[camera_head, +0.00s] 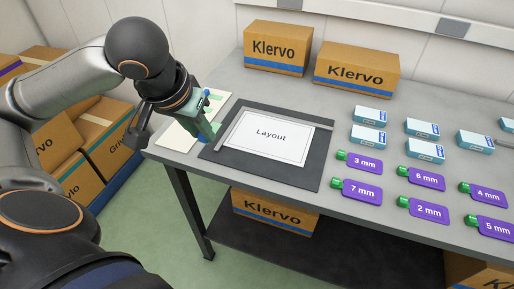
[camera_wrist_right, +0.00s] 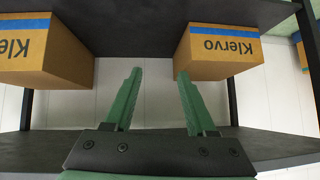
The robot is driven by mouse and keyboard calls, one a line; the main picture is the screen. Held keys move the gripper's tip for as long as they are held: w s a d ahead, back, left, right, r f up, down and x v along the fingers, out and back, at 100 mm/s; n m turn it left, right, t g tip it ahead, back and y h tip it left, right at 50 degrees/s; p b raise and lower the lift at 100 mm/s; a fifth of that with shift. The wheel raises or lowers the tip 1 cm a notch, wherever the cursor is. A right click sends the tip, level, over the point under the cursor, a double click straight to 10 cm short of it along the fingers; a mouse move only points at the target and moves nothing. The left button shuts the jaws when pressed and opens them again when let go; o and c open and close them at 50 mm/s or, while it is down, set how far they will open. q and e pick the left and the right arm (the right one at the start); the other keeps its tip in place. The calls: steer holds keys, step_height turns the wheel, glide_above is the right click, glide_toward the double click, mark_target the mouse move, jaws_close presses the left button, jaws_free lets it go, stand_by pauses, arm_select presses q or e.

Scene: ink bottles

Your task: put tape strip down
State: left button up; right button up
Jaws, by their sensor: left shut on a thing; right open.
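A white Layout sheet (camera_head: 268,137) lies on a dark mat (camera_head: 316,165) at the left part of the table. A grey strip (camera_head: 290,119) runs along its top edge, and another grey strip (camera_head: 229,130) runs along its left edge. My left gripper (camera_head: 209,131) is low over the mat's left edge, at the left-hand strip. It is shut, apparently on that tape strip; its fingers hide the grip. My right gripper (camera_wrist_right: 158,73) is open and empty in the right wrist view.
Cream sheets (camera_head: 180,135) lie left of the mat. Several pale blue boxes (camera_head: 368,136) and purple labels (camera_head: 363,191) cover the right side. Klervo cartons stand at the back (camera_head: 277,48) and under the table; the right wrist view shows cartons (camera_wrist_right: 220,52) between dark shelves.

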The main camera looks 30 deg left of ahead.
arm_select(q)
steer(key=w+d+f, duration=0.2)
steer(key=w, duration=0.1)
steer(key=w+d+f, duration=0.2)
steer(key=f, duration=0.1)
steer(key=w+d+f+p, duration=0.1)
steer(key=w+d+f, duration=0.1)
steer(key=w+f, duration=0.1)
steer(key=shift+w, duration=0.35)
step_height(320, 180, down, 4)
steer(key=shift+w+r+b, duration=0.15)
steer(key=shift+r+b, duration=0.1)
steer(key=shift+b, duration=0.15)
steer(key=shift+f, duration=0.1)
arm_select(e)
steer(key=shift+s+d+r, duration=0.25)
steer(key=shift+d+r, duration=0.35)
arm_select(q)
steer(key=o, duration=0.4)
steer(key=shift+f, duration=0.1)
steer(key=o, duration=0.4)
arm_select(e)
steer(key=shift+f, duration=0.1)
arm_select(q)
steer(key=shift+o, duration=0.2)
arm_select(e)
steer(key=shift+s, duration=0.1)
